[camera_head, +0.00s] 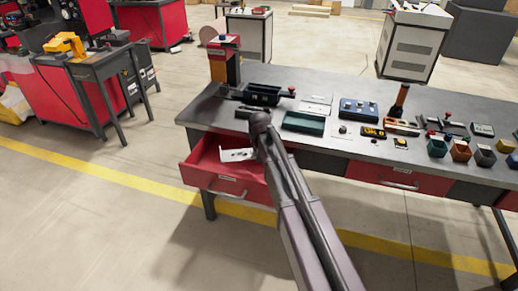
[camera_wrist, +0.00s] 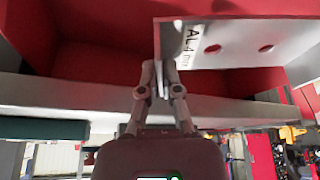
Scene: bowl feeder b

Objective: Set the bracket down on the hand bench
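The bracket (camera_head: 237,155) is a pale metal angle plate with holes, seen in the head view at the open red drawer. In the wrist view the bracket (camera_wrist: 235,45) fills the upper right, with printed lettering and dark holes. My gripper (camera_wrist: 161,75) has its fingers closed around the bracket's thin edge. In the head view my arm mostly hides the gripper. The bracket appears within the drawer opening; whether it touches the drawer floor I cannot tell. The hand bench (camera_head: 215,112) has a grey top above the drawer.
The red drawer (camera_head: 222,182) stands pulled out at the bench's left front. Several small bins crowd the right. Small bare patches show at the left front.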

